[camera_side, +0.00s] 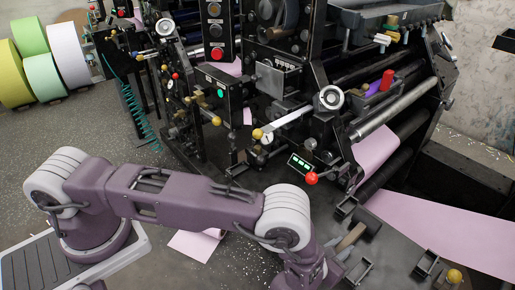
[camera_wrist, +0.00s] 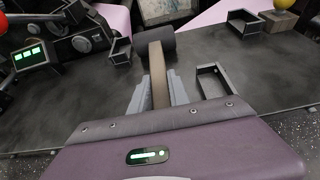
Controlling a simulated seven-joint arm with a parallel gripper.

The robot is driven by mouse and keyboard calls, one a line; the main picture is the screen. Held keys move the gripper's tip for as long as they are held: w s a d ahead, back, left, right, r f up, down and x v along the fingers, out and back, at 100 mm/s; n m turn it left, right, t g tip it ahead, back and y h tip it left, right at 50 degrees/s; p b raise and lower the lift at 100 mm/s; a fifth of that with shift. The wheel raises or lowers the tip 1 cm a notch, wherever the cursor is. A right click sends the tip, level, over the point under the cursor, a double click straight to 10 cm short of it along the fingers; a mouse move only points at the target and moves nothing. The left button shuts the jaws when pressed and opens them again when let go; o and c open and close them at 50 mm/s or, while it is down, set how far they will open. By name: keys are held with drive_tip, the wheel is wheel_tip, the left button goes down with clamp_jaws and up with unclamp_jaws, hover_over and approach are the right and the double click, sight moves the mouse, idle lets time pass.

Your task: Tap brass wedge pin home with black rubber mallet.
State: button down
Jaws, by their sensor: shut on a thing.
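The black rubber mallet shows in the wrist view, with its dark cylindrical head (camera_wrist: 155,39) beyond my fingers and its tan handle (camera_wrist: 158,68) running back between them. My gripper (camera_wrist: 160,92) is shut on the handle. In the side view the mallet's head (camera_side: 367,222) and handle (camera_side: 351,237) show just right of my wrist, low over the dark table; my fingers are mostly hidden there. I cannot tell whether the head touches the table or a frame. I cannot make out the brass wedge pin for certain in either view.
Small open black metal frames (camera_wrist: 213,82) (camera_side: 427,262) stand on the dark table. A yellow ball (camera_side: 454,275) sits at the front right. A panel with a green display (camera_side: 300,163) and red knob (camera_side: 311,179) stands behind. Pink paper (camera_side: 440,225) runs from the press.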

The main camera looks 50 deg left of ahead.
sight(342, 246)
wheel_tip(342, 246, up, 6)
drive_tip(key=shift+r, duration=0.1)
idle(0.4)
